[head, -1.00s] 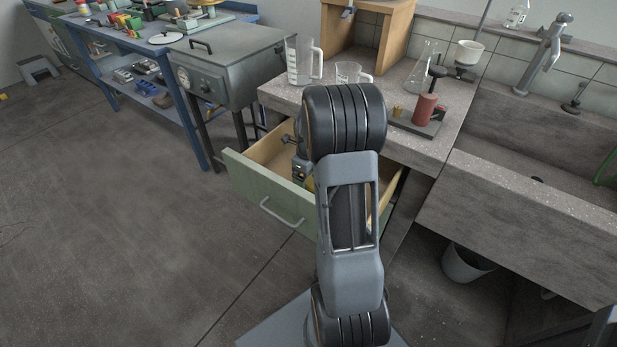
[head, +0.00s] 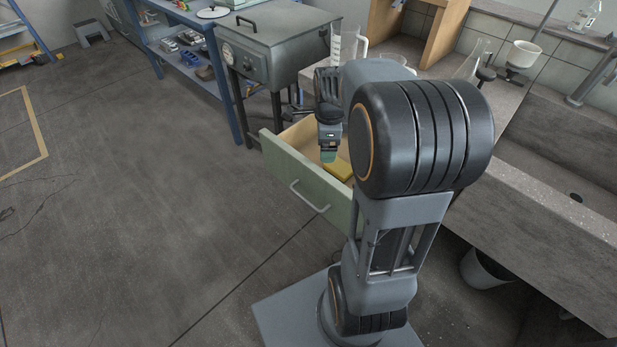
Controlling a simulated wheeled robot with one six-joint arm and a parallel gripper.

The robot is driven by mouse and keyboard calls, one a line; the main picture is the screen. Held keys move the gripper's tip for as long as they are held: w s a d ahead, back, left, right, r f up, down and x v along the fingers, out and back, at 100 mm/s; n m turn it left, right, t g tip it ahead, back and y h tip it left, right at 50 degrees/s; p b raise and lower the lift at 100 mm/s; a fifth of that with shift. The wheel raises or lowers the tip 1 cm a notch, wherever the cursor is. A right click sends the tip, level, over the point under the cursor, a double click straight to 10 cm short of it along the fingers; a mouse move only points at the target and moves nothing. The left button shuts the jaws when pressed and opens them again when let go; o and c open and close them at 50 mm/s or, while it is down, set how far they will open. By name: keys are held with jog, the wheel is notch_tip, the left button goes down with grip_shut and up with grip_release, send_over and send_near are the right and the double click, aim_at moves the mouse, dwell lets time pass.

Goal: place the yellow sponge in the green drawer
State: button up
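The green drawer (head: 308,186) is pulled out under the bench, with its pale wooden inside showing. The yellow sponge (head: 341,170) is inside the drawer, low down, and part of it is hidden behind my arm. My gripper (head: 328,157) points down into the drawer, just left of the sponge in the picture. It is small here, and I cannot tell whether its fingers are apart or whether they touch the sponge.
A glass beaker (head: 344,44) stands on the bench above the drawer. A grey metal oven (head: 275,50) is to the left. The stone sink (head: 560,180) is at the right. The floor in front of the drawer is clear.

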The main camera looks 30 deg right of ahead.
jog(key=s+a+n, duration=0.1)
jog(key=a+n, duration=0.1)
jog(key=n, duration=0.1)
jog(key=s+a+r+n, duration=0.1)
jog(key=s+a+n, duration=0.1)
jog(key=n, duration=0.2)
jog(key=s+a+r+n+t, duration=0.1)
jog(key=s+a+n, duration=0.1)
jog(key=a+n, duration=0.1)
jog(key=shift+r+n, duration=0.1)
jog(key=shift+n, duration=0.3)
jog(key=s+a+n+t, duration=0.1)
jog(key=s+a+n, duration=0.4)
jog(key=n, duration=0.7)
jog(key=shift+s+a+f+n, duration=0.2)
jog(key=shift+s+n, duration=0.1)
jog(key=shift+s, duration=0.4)
